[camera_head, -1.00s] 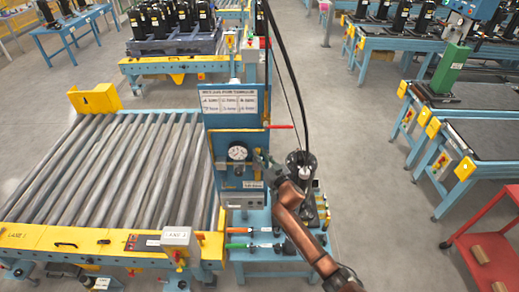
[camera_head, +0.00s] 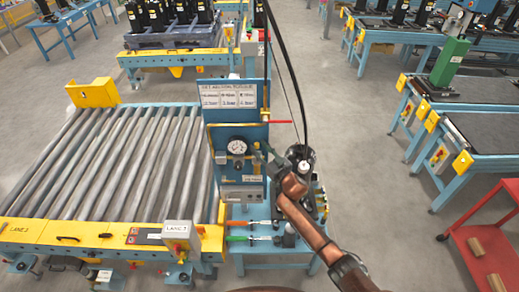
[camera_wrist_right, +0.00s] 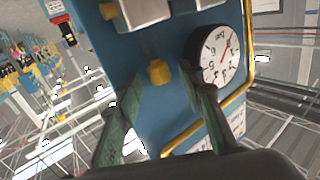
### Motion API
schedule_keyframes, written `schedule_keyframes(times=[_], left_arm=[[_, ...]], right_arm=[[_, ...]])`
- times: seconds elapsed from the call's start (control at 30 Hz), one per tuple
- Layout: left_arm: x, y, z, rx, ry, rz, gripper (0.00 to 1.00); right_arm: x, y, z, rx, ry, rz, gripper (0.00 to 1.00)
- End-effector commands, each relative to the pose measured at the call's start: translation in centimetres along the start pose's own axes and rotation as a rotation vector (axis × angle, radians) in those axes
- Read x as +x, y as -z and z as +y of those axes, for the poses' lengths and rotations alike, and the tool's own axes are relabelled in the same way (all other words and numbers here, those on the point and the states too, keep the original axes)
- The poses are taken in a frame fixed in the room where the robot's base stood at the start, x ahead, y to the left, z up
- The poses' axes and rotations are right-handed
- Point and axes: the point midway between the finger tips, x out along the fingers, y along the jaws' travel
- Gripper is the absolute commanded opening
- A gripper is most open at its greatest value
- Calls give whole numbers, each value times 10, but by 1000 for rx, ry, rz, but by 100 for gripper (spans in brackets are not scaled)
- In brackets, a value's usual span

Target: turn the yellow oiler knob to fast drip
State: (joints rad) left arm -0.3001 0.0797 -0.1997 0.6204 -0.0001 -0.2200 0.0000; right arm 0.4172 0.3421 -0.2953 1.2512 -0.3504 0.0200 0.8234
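The yellow oiler knob (camera_wrist_right: 160,72) is a small blocky piece under a pale fitting on the blue panel (camera_wrist_right: 163,111) in the right wrist view. In the head view I cannot make the knob out clearly. My right gripper (camera_wrist_right: 150,80) is open, with one dark green finger on each side of the knob in the picture. A gap shows between each finger and the knob, and whether the tips reach its depth is unclear. In the head view my right gripper (camera_head: 262,156) is at the right edge of the panel. My left gripper is not in view.
A round dial gauge (camera_head: 237,147) is on the panel, close to my right finger in the wrist view. A red-handled lever (camera_head: 290,122) sticks out right above the gripper. A roller conveyor (camera_head: 120,165) fills the left. Red cart (camera_head: 485,240) stands lower right.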

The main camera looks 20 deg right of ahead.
Motion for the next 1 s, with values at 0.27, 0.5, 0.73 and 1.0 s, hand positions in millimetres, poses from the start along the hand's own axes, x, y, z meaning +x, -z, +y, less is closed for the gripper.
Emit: schedule_keyframes(times=[0.27, 0.5, 0.73, 1.0], left_arm=[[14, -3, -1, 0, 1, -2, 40], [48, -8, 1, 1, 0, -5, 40], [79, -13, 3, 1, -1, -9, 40], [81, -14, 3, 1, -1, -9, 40]], right_arm=[[2, -4, -6, 3, -53, 4, 36], [3, -8, -9, 3, -208, 6, 36], [4, -7, -11, 1, -361, 8, 36], [-34, -1, -26, 2, -414, 13, 36]])
